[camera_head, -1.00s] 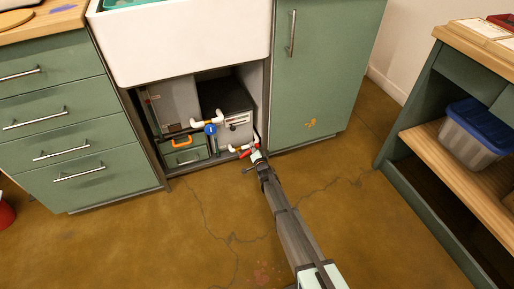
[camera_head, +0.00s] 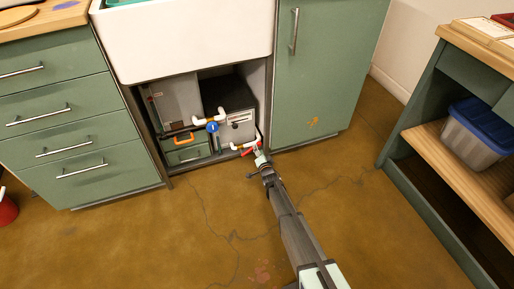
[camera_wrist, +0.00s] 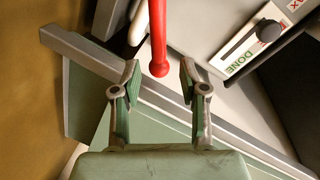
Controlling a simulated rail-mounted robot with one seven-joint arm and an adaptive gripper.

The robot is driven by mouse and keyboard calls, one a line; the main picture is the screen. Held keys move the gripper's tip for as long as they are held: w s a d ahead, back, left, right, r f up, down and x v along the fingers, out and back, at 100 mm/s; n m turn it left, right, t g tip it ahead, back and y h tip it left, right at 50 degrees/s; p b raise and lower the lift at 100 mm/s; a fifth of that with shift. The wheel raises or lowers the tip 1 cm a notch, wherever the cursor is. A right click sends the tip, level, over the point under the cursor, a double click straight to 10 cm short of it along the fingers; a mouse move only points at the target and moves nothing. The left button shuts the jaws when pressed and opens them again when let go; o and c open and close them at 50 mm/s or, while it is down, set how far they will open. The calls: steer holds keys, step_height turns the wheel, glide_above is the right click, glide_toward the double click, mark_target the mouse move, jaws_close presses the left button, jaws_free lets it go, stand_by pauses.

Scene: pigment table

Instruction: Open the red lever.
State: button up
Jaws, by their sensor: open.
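The red lever (camera_wrist: 158,45) shows large in the wrist view, its rounded end hanging between my gripper's fingertips. In the head view the red lever (camera_head: 248,152) is small, low in the open bay under the sink, on white piping (camera_head: 236,147). My gripper (camera_wrist: 159,82) is open, with one finger on each side of the lever's end and a visible gap on both sides. In the head view my gripper (camera_head: 260,155) reaches to the lever's right end and partly hides it.
A blue valve handle (camera_head: 212,127) on white pipe sits up and left of the lever. A panel with a slider and the word DONE (camera_wrist: 242,52) is at upper right in the wrist view. A green cabinet door (camera_head: 325,75) stands right of the bay. The floor (camera_head: 150,240) in front is clear.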

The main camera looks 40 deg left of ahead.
steer(key=v, duration=0.7)
